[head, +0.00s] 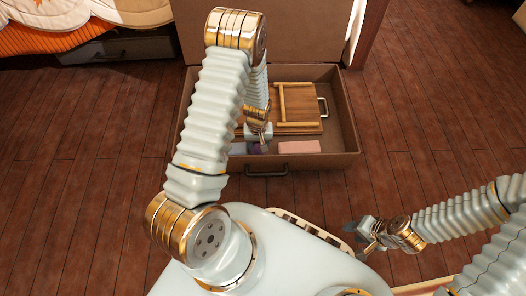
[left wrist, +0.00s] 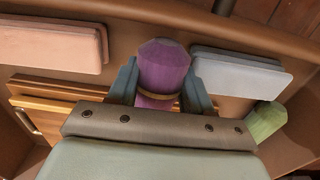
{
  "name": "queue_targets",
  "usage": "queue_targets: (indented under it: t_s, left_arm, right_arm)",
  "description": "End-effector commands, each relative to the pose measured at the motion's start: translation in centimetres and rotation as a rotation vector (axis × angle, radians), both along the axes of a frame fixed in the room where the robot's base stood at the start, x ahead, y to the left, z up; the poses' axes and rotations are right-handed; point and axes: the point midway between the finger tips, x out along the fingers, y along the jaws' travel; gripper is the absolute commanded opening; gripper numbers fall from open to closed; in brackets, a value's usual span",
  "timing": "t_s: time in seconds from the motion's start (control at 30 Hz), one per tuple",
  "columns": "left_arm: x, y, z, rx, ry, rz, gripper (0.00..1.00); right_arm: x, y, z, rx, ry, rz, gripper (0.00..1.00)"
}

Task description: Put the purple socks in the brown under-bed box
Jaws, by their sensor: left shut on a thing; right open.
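The brown under-bed box (head: 345,132) stands open in front of me, its lid raised at the back. My left gripper (head: 257,144) reaches down into the box near its front wall. In the left wrist view, the left gripper (left wrist: 163,88) is shut on the purple socks (left wrist: 163,66), a rolled bundle between the two fingers. In the head view only a little of the purple socks (head: 257,149) shows beside the gripper. I cannot tell whether they touch the box floor. My right gripper (head: 363,236) is open and empty, low at the right, outside the box.
The box holds a wooden piece with pale bars (head: 296,105), a pink block (head: 299,147) and a pale grey block (left wrist: 240,72). A green roll (left wrist: 265,122) lies near the grey block. A dark grey box (head: 118,50) sits under the bed. Floor is clear left and right.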

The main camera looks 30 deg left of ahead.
Motion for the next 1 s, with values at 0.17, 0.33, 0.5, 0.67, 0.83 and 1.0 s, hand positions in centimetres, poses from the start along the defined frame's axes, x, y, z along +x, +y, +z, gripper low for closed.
queue_targets:
  t_s: [0.17, 0.33, 0.5, 0.67, 0.83, 1.0]
  left_arm:
    - [0.5, -0.7, -1.1, 0.0, 0.0, -0.002, 0.15]
    - [0.9, -1.3, -3.3, 0.001, 0.003, 0.0, 0.15]
    - [1.0, -1.3, -5.0, 0.0, -0.001, 0.0, 0.1]
    - [1.0, -1.3, -4.9, 0.0, -0.002, 0.0, 0.51]
    - [0.9, -1.3, -4.9, 0.001, -0.001, 0.0, 0.77]
    - [0.9, -1.3, -4.9, 0.001, -0.001, 0.0, 0.79]
  right_arm:
    - [0.0, 0.0, -0.3, 0.0, -0.001, 0.0, 0.43]
    - [0.1, 0.0, -1.2, 0.0, -0.003, -0.001, 0.43]
    - [0.1, 0.0, -1.6, -0.001, -0.003, -0.002, 0.43]
    - [0.1, 0.0, -1.5, -0.001, -0.003, -0.002, 0.43]
    - [0.1, 0.0, -1.5, -0.001, -0.003, -0.002, 0.43]
    - [0.1, 0.0, -1.5, -0.001, -0.003, -0.002, 0.43]
